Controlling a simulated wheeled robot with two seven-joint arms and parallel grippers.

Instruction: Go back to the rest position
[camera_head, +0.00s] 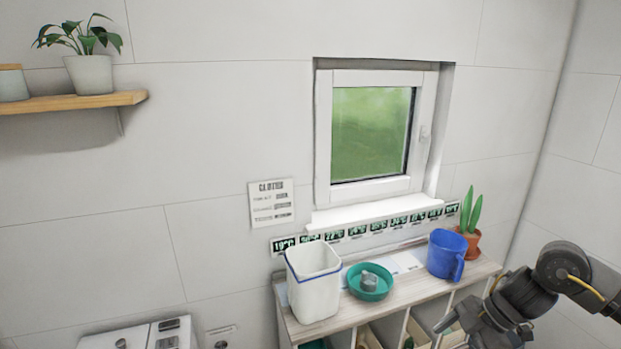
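My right arm comes in at the lower right, and its gripper (462,326) is in front of the cart's right end, low in the view. Its fingers are dark with a grey tip and partly cut off by the bottom edge. I cannot tell whether they are open or shut, and no held object shows. My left gripper is not in view. On the wooden-topped cart (400,303) stand a white bin (313,290) with a blue rim line, a green dish (369,291) holding a small grey item (377,278), and a blue mug (445,256).
A potted plant (470,225) stands at the cart's back right corner. A row of temperature labels (368,229) runs behind the cart, below a window (372,130). A wooden shelf (75,102) is at the upper left. A white unit (143,334) is at the lower left.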

